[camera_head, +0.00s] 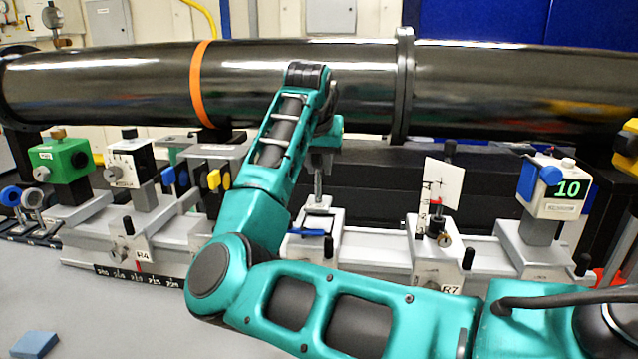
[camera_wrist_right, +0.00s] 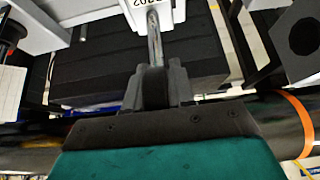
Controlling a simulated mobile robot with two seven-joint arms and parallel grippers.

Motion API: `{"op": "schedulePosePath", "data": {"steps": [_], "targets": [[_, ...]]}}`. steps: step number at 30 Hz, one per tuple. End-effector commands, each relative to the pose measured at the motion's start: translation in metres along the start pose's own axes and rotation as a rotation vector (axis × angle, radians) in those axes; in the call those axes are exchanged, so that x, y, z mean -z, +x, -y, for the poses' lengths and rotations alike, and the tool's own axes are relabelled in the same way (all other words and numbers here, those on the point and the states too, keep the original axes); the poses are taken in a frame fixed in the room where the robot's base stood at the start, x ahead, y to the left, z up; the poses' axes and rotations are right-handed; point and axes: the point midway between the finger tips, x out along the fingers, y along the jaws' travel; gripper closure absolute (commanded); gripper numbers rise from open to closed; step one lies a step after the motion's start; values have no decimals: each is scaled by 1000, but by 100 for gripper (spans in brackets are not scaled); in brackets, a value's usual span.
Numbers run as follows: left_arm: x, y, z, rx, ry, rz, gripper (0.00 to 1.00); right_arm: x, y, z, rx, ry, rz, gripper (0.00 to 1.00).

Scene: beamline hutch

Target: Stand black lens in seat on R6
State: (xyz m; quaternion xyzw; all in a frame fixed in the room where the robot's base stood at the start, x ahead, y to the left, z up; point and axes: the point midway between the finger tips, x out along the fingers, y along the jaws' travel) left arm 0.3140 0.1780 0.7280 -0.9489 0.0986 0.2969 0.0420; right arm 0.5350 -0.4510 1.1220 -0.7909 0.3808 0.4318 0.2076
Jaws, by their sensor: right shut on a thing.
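My right gripper (camera_head: 320,158) points down below the black beam pipe, partly covered by my own arm. It is shut on a thin metal post (camera_head: 318,184), which also shows between the fingers in the right wrist view (camera_wrist_right: 154,48). The black lens itself cannot be made out; the fingers and wrist hide that part. The post looks upright, its lower end at the pale top block of a carrier (camera_head: 318,207) between R4 and R7. This carrier's R label is hidden; I cannot tell how deep the post sits. My left gripper is not in view.
The black beam pipe (camera_head: 480,85) runs close behind the wrist. The R7 carrier (camera_head: 438,262) with a white card (camera_head: 444,183) stands to the right, beside a display reading 10 (camera_head: 567,188). The R4 carrier (camera_head: 128,240) and ringed optics (camera_head: 33,200) are left.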

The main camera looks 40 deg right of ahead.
Motion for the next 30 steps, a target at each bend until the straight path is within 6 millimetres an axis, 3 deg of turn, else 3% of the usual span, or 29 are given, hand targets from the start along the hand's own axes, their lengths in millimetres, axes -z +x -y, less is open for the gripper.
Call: {"op": "schedulePosePath", "data": {"steps": [9,19,20,27,30], "targets": [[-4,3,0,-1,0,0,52,-22,34,0,0,0,-1,100],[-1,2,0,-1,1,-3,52,-22,35,0,0,0,-1,100],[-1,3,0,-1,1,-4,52,-23,36,0,0,0,1,76],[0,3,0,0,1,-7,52,-23,36,0,0,0,1,52],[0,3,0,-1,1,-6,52,-23,36,0,0,0,1,51]]}}
